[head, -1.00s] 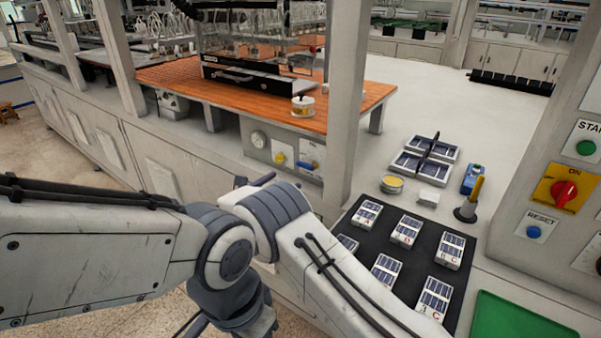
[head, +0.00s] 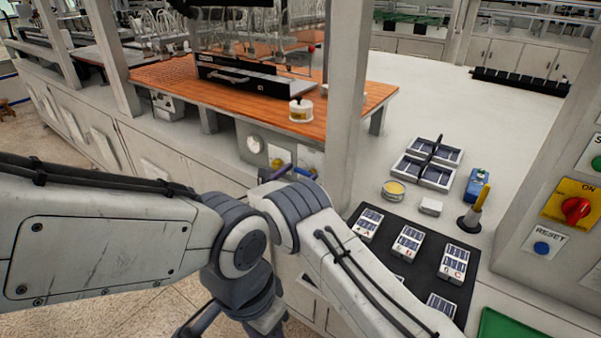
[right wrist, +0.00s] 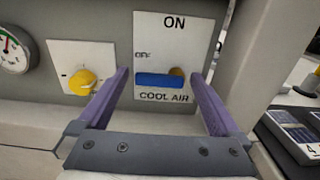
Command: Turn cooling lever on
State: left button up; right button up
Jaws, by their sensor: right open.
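The cooling lever is a blue horizontal bar (right wrist: 160,80) on a white plate (right wrist: 195,38) marked ON at the top and COOL AIR below. It points left toward a smaller OFF mark, with a brownish pivot at its right end. In the right wrist view my right gripper (right wrist: 158,75) is open, its purple fingers on either side of the lever with gaps to both. I cannot tell how far the fingertips are from the plate. In the head view my right gripper (head: 284,173) shows small in front of the panel, partly hidden by my arm.
A yellow knob (right wrist: 83,82) and a round gauge (right wrist: 14,52) sit left of the lever plate. A white post (head: 345,110) stands close on the right.

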jog(key=c, duration=1.2)
jog(key=shift+b, duration=0.45)
jog(key=m+b, duration=0.2)
jog(key=b, duration=0.2)
jog(key=m+b, duration=0.3)
jog(key=b, duration=0.2)
jog(key=d+m+b, duration=0.1)
jog(key=m+b, duration=0.2)
jog(key=b, duration=0.2)
jog(key=shift+s+r, duration=0.35)
jog(key=m+b, duration=0.3)
jog(key=b, duration=0.2)
jog(key=d+m+b, duration=0.1)
jog(key=m+b, duration=0.1)
jog(key=b, duration=0.3)
jog(key=s+m+b, duration=0.1)
jog(key=m+b, duration=0.2)
jog(key=b, duration=0.2)
jog(key=shift+d+r+m, duration=0.15)
jog(key=shift+r+m, duration=0.15)
jog(key=shift+s+d+r+m+b, duration=0.1)
jog(key=shift+d+r+m+b, duration=0.1)
jog(key=shift+m+b, duration=0.85)
jog(key=shift+n, duration=0.25)
